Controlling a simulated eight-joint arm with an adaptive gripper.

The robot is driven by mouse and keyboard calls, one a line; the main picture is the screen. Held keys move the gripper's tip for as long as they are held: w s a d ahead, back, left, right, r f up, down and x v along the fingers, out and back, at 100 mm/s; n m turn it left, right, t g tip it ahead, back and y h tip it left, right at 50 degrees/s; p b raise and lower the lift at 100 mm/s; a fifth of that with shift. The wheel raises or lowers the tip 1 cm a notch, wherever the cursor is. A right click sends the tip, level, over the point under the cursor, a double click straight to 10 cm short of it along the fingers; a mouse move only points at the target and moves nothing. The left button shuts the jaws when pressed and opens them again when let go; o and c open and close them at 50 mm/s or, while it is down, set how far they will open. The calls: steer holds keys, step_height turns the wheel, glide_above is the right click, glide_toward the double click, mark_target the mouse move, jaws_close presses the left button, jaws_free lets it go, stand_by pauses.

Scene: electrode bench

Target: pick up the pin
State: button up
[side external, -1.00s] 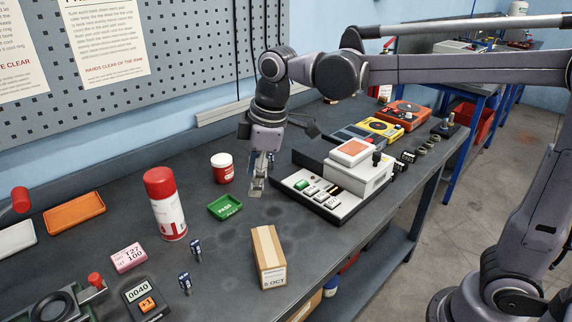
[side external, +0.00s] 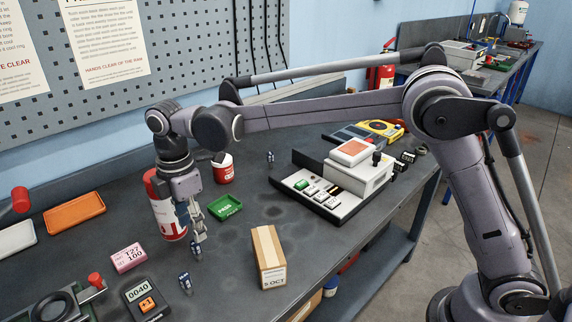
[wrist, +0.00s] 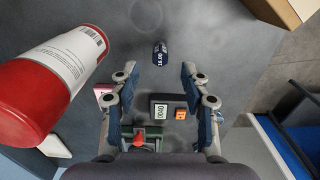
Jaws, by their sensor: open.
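Several small dark blue pins with pale label bands stand on the bench. One pin (side external: 196,250) is just below my gripper (side external: 200,236) in the side view. A second pin (side external: 185,284) is a little nearer the camera, and a third pin (side external: 270,160) stands farther back by the grey device. My gripper is open and above the bench, with nothing between its fingers. In the wrist view one pin (wrist: 160,54) shows ahead of the gap between the fingers of my gripper (wrist: 159,76); I cannot tell which pin it is.
A red and white spray can (side external: 166,212) stands close to the left of my gripper. A cardboard box (side external: 268,257) is to the right, with a green tray (side external: 224,207) behind. A counter reading 0040 (side external: 144,300) and a pink block (side external: 128,258) are at the left front.

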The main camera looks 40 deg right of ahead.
mark_target(197, 251)
steer(key=shift+f, duration=3.4)
jaws_close()
